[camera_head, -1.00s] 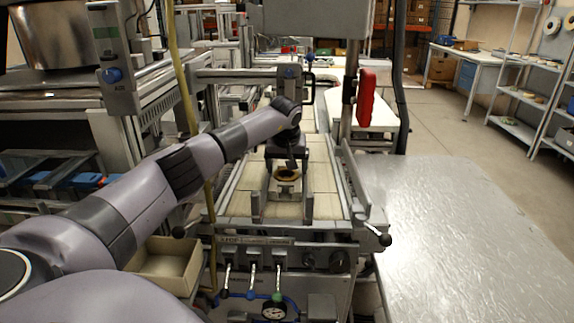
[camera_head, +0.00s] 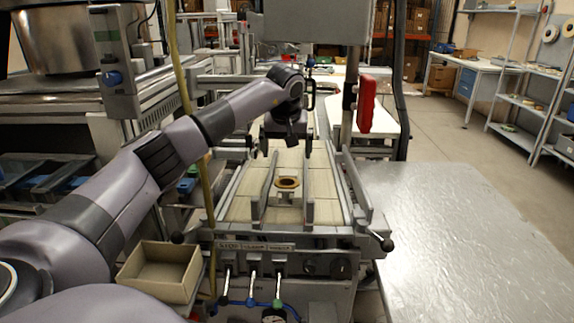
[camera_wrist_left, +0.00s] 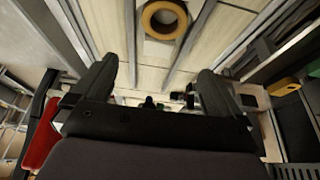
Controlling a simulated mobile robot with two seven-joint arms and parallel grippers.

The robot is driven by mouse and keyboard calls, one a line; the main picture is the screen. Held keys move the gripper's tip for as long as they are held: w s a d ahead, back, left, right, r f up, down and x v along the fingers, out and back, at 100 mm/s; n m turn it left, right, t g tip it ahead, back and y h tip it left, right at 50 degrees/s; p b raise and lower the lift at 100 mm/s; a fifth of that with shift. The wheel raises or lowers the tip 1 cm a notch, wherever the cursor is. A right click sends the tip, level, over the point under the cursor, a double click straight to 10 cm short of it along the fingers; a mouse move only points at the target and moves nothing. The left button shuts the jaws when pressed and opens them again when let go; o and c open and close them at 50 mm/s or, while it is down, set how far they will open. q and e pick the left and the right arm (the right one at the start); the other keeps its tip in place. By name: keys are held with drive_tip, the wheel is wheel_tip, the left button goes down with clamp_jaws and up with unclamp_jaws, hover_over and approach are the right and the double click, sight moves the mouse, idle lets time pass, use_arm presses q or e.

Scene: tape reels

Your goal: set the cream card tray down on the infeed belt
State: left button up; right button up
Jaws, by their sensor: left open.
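The small cream card tray (camera_head: 284,198) rests on the pale infeed belt (camera_head: 240,208), between two upright metal guide rails. A brown-yellow tape reel (camera_head: 287,179) lies flat in it. My left gripper (camera_head: 287,150) hangs above and a little behind the tray, open, with nothing between its fingers. In the left wrist view its two dark fingers (camera_wrist_left: 155,78) are spread wide, and the reel (camera_wrist_left: 148,20) shows beyond them at the top edge. The tray's outline is hard to make out there. My right gripper is in neither view.
An open beige box (camera_head: 160,273) stands at the lower left beside the machine. Levers and knobs line the machine's front. A red part (camera_head: 366,104) hangs on a post right of the belt. A bare metal table (camera_head: 470,235) fills the right.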

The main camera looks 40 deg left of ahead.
use_arm(q)
drive_tip(key=shift+v, duration=1.6)
drive_tip(key=shift+d+f, duration=0.1)
drive_tip(key=shift+f, duration=0.05)
